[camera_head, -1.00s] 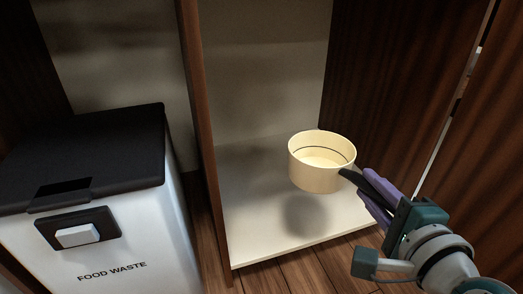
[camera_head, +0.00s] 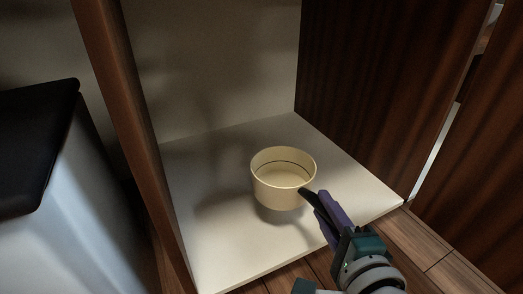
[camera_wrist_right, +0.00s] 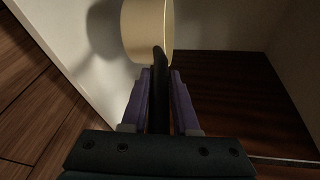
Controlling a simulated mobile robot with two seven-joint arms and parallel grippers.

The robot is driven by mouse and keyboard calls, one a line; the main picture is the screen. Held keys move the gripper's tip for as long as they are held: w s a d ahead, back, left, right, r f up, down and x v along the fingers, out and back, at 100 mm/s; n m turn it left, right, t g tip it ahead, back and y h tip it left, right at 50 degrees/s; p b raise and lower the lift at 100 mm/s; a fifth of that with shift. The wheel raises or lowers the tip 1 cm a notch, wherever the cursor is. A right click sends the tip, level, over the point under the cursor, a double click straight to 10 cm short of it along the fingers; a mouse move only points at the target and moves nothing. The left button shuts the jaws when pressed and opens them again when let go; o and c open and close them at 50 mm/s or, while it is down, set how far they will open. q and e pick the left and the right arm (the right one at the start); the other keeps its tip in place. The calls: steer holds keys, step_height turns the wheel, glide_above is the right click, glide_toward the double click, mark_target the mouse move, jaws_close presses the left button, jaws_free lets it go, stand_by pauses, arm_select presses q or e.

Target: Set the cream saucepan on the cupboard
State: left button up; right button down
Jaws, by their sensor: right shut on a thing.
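The cream saucepan (camera_head: 283,191) is upright in the head view, inside the open cupboard, over its pale floor (camera_head: 235,238). A shadow lies under it, and it looks held a little above the floor. My right gripper (camera_head: 318,201) comes in from the lower right and is shut on the saucepan's black handle (camera_head: 308,199). In the right wrist view the purple fingers (camera_wrist_right: 163,98) clasp the black handle (camera_wrist_right: 159,80), with the cream pan body (camera_wrist_right: 147,30) beyond. My left gripper is not in view.
A brown wooden side panel (camera_head: 120,120) bounds the cupboard on the left, and a dark wooden panel (camera_head: 375,100) on the right. A white bin with a black lid (camera_head: 35,145) stands at the left. Pale floor is clear around the pan.

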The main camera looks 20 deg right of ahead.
step_height(320, 180, down, 8)
steer(key=b, duration=0.5)
steer(key=c, duration=1.1)
jaws_free()
steer(key=shift+f, duration=0.1)
steer(key=o, duration=0.4)
steer(key=shift+w, duration=0.1)
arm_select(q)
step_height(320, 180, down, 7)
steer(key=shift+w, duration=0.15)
